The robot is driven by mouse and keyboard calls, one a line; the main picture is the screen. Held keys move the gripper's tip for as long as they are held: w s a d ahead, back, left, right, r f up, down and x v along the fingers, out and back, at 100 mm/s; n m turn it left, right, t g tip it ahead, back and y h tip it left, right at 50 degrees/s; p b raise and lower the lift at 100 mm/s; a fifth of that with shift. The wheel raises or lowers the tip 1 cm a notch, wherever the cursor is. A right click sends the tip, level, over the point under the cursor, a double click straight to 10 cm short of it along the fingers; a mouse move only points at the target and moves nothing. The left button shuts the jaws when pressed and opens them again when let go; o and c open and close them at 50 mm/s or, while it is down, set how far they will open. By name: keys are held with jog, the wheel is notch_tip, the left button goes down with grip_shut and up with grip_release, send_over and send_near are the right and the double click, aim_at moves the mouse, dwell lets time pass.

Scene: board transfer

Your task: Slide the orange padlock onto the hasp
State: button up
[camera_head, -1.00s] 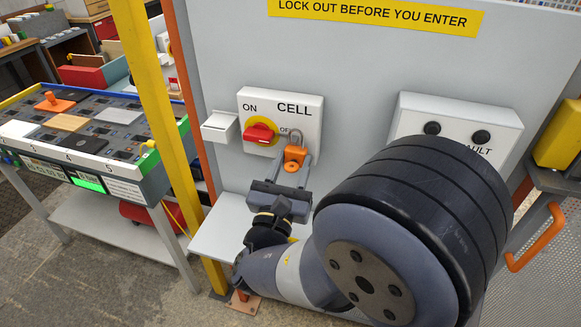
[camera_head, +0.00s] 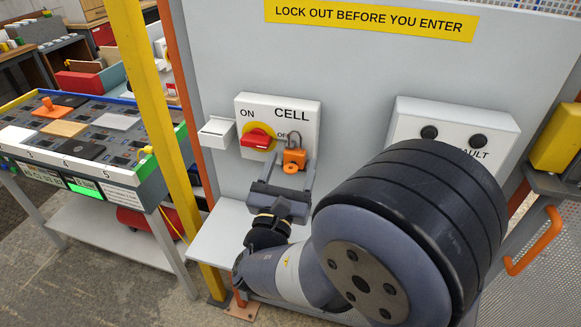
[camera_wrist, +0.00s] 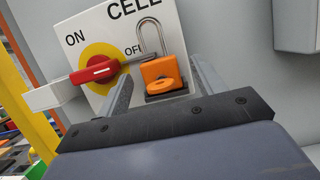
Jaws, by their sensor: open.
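The orange padlock (camera_head: 294,158) is upright at the right edge of the CELL switch box, its grey shackle (camera_head: 294,137) pointing up. In the wrist view the padlock (camera_wrist: 162,73) has a dark block under it. A grey tab runs from the red switch handle (camera_wrist: 97,70) to the shackle; I cannot tell whether the shackle passes through this hasp. The handle (camera_head: 256,140) lies about level on its yellow disc. My gripper (camera_head: 284,179) is open and empty just below and in front of the padlock. Its fingers (camera_wrist: 163,88) stand apart on either side of the padlock in the wrist view.
A small white box (camera_head: 216,132) juts out left of the CELL box (camera_head: 300,112). The FAULT box (camera_head: 455,128) is on the right of the panel. A grey shelf (camera_head: 220,238) lies below. A yellow post (camera_head: 150,110) stands left, before a board table (camera_head: 105,185).

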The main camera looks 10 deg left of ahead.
jog(key=b+v, duration=0.2)
jog(key=v, duration=0.8)
jog(key=shift+s+b, duration=0.35)
jog(key=shift+s, duration=0.05)
jog(key=shift+a, duration=0.1)
jog(key=shift+c, duration=0.5)
